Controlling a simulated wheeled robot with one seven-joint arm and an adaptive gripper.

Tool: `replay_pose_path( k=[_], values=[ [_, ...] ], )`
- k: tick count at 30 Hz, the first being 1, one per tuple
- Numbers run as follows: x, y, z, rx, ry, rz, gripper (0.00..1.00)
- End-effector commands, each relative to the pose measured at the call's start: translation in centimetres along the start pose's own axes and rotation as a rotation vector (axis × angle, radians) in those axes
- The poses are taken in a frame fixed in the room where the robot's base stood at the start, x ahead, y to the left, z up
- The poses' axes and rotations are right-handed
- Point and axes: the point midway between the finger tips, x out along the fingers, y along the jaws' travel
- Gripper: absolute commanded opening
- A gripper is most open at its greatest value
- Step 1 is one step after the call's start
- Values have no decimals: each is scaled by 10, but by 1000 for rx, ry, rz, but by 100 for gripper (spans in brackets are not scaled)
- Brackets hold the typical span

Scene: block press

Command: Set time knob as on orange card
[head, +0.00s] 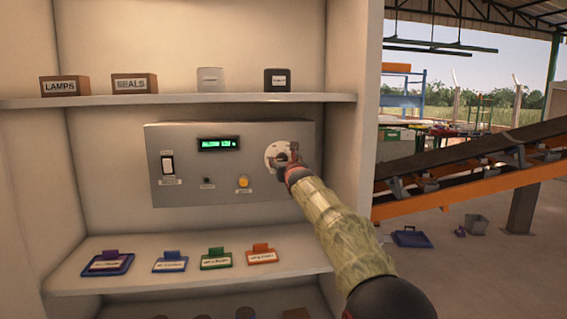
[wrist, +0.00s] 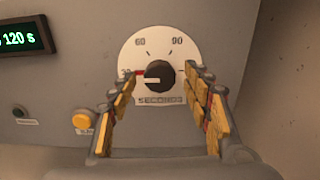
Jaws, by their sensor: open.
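The time knob (wrist: 160,75) is black with a white pointer line, on a round white dial marked SECONDS. The pointer points left, toward a partly hidden mark that seems to start with 3; 60 and 90 show at the top. In the head view the dial (head: 274,152) is at the panel's right. My gripper (wrist: 162,82) is open, with one finger on each side of the knob; I cannot tell whether they touch it. In the head view my gripper (head: 288,163) is in front of the dial. The orange card (head: 262,257) stands on the lower shelf, its writing too small to read.
The grey panel (head: 220,185) has a green display (head: 219,144), reading 120 s in the wrist view, a rocker switch (head: 168,163) and a yellow button (head: 243,182). Purple, blue and green cards stand left of the orange one. A side wall is close on the right.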

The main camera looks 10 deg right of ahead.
Motion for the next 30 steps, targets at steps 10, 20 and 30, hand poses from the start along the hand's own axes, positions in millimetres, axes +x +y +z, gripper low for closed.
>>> replay_pose_path(
  k=[10, 20, 30],
  values=[
    [-13, 0, 2, 0, -2, 0, 49],
    [-41, 0, 2, 1, -2, 0, 49],
    [-75, 0, 2, 0, -2, 0, 49]
  ],
)
